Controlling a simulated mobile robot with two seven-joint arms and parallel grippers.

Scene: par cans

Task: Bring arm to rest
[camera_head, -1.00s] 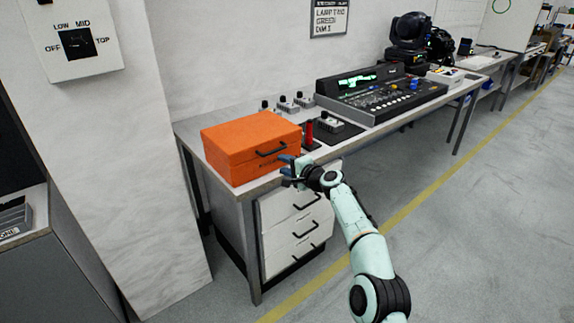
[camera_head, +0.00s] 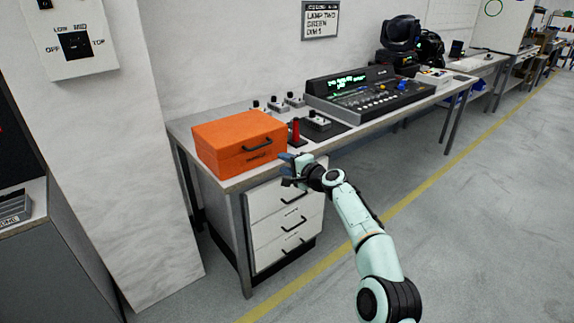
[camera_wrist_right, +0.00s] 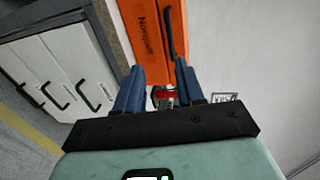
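My right arm (camera_head: 365,235) reaches in from the lower right of the head view, bent toward the bench's front edge. Its gripper (camera_head: 287,168) is at the bench's near edge, close to the front right corner of the orange case (camera_head: 238,140). In the right wrist view the blue fingers of the right gripper (camera_wrist_right: 160,82) stand apart with nothing held. The orange case (camera_wrist_right: 150,35) and a small red object (camera_wrist_right: 164,95) show beyond them. My left gripper is in neither view.
The bench (camera_head: 345,138) carries a red cylinder (camera_head: 295,131), small switch boxes, a lighting console (camera_head: 365,92) and a dark moving-head lamp (camera_head: 402,35). White drawers (camera_head: 285,218) stand below. A wall switch (camera_head: 75,44) is upper left. Floor (camera_head: 470,240) at right is clear.

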